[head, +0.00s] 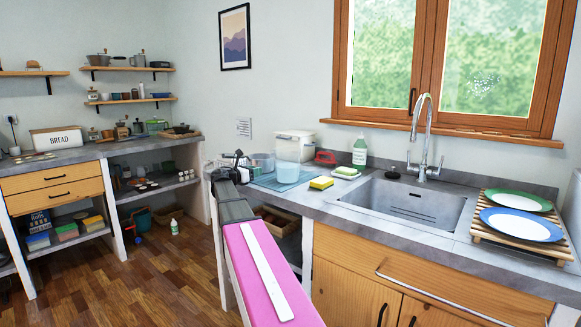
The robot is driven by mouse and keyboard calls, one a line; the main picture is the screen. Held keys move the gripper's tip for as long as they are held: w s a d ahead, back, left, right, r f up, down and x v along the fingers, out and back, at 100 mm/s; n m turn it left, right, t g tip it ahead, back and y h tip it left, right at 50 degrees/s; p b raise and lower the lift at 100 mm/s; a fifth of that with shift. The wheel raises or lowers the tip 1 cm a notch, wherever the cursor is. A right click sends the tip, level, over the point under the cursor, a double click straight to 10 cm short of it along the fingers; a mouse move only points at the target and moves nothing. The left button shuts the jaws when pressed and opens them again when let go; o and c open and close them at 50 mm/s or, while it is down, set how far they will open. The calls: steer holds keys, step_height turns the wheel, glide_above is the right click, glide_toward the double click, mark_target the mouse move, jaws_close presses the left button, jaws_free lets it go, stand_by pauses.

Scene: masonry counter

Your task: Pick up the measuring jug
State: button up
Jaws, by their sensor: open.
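My gripper (238,159) is at the far end of my outstretched arm, over the left end of the counter. It is open and appears empty, to the left of the jug and apart from it. Its fingers are small and dark, so their exact shape is hard to see.
A clear container (263,161) stands between my gripper and the jug. The sink (410,203) and a plate rack (506,236) lie to the right.

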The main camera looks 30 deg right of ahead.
mark_target(272, 168)
steer(key=x, duration=0.4)
steer(key=shift+w+d, duration=0.1)
steer(key=shift+d, duration=0.1)
steer(key=shift+r+x, duration=0.15)
steer(key=shift+x, duration=1.35)
steer(key=shift+r+x, duration=0.1)
steer(key=shift+x, duration=1.35)
jaws_close()
